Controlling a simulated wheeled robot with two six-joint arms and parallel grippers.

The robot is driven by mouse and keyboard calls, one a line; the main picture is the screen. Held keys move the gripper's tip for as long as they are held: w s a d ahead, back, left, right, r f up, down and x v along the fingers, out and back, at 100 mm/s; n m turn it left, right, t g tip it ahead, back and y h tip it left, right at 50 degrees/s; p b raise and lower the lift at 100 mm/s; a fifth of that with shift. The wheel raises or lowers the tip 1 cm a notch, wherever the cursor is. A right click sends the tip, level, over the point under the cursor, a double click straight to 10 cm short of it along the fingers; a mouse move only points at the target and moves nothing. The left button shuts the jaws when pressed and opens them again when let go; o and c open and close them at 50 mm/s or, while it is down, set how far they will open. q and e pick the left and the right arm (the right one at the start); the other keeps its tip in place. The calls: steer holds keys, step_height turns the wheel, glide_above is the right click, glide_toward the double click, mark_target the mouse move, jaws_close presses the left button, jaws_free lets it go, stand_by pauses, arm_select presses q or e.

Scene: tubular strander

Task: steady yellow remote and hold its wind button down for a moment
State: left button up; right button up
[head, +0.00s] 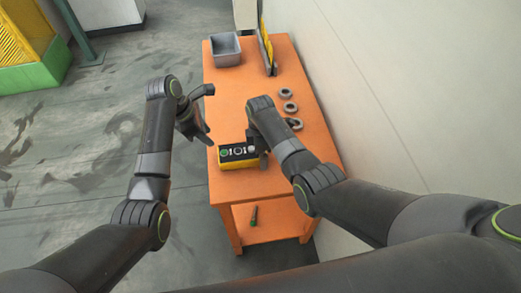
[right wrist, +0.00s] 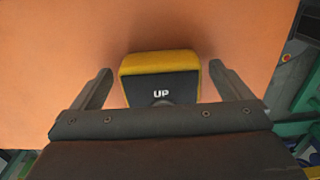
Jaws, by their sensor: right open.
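The yellow remote (head: 238,163) lies on the orange table, with a black face holding a green button and white marks too small to read. In the right wrist view the remote's yellow end (right wrist: 160,62) sits between my right gripper's fingers (right wrist: 161,70), with gaps on both sides. The label "UP" shows there above a partly hidden grey round part. My right gripper (head: 261,157) is open at the remote's right end. My left gripper (head: 209,114) is open and empty, apart from the remote, up and left of it. I cannot tell which button is wind.
The orange table (head: 235,105) carries a grey bin (head: 225,49), an upright yellow-edged panel (head: 266,50) and several grey rings (head: 290,106). A pale wall (head: 400,80) runs close along the right side.

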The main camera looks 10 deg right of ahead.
steer(key=shift+f, duration=0.45)
arm_select(q)
steer(key=shift+c, duration=0.2)
arm_select(e)
steer(key=c, duration=1.3)
arm_select(q)
jaws_close()
stand_by(0.5)
